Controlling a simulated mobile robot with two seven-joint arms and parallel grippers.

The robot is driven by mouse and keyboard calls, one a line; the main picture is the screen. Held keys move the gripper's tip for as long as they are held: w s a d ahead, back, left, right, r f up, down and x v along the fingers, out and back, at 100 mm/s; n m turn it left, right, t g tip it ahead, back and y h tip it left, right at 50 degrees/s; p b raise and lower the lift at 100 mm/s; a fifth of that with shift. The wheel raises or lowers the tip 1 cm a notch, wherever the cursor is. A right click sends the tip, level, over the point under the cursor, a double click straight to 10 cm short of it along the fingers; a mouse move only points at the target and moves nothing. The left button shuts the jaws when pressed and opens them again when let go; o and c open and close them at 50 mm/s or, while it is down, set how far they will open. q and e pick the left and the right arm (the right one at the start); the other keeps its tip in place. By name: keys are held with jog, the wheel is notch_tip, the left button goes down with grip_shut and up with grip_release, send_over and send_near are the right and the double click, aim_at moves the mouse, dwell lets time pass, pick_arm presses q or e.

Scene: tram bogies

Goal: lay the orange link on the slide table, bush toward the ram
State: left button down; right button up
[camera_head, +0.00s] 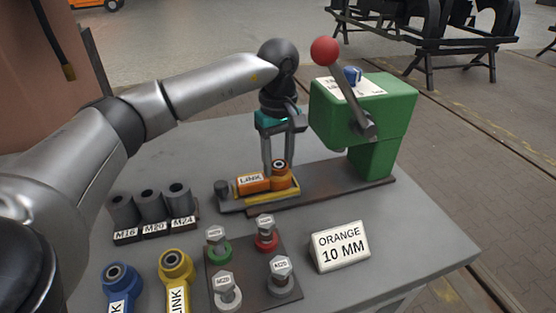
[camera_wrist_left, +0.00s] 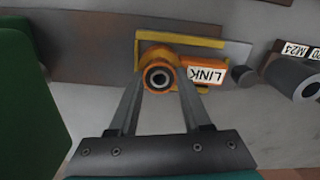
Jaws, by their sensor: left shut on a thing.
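The orange link (camera_head: 252,182) lies level over the slide table (camera_head: 262,204), its bush (camera_head: 281,168) toward the green press (camera_head: 368,110). I cannot tell whether it touches the table. My left gripper (camera_head: 280,172) points down and is shut on the orange link at its bush. In the left wrist view the fingers (camera_wrist_left: 158,88) stand on both sides of the bush (camera_wrist_left: 158,77), and the yellow edge (camera_wrist_left: 185,42) of the slide table runs beside the link. The ram is not clearly visible. My right gripper is not in view.
Three grey sockets (camera_head: 150,205) and a plate of several bolts (camera_head: 255,262) are nearby. A sign (camera_head: 340,247) reads ORANGE 10 MM. A red-knobbed lever (camera_head: 324,51) rises from the press.

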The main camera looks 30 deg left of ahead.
pick_arm(q)
jog(key=shift+c, duration=1.8)
grip_release()
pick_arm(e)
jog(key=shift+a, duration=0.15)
pick_arm(q)
jog(key=shift+r, duration=0.1)
notch_tip(320, 180, up, 6)
jog(key=shift+r+p, duration=0.15)
jog(key=shift+p, duration=0.55)
jog(key=shift+r, duration=0.65)
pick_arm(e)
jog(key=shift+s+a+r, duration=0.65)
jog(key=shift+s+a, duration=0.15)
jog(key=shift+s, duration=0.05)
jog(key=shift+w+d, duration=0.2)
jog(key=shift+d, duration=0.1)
